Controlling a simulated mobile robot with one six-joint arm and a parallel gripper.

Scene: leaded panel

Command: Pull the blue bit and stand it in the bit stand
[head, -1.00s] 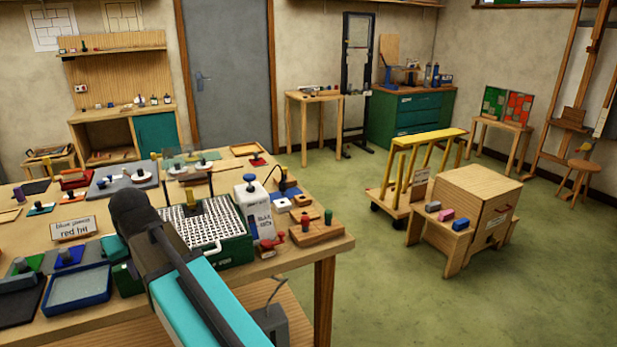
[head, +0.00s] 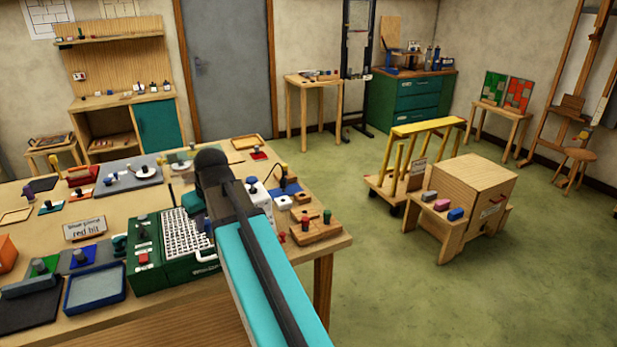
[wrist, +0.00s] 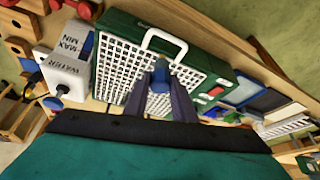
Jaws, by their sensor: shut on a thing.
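My gripper (wrist: 160,88) is over the white grid of the green grinder (wrist: 205,50) in the wrist view, its fingers closed around a small blue piece, which I take to be the blue bit (wrist: 160,66). The bit's lower end is hidden, so I cannot tell whether it is clear of the grinder.
A blue tray (head: 95,287) lies left of the grinder. A small red piece (head: 282,237) lies near the stand, by the bench's edge.

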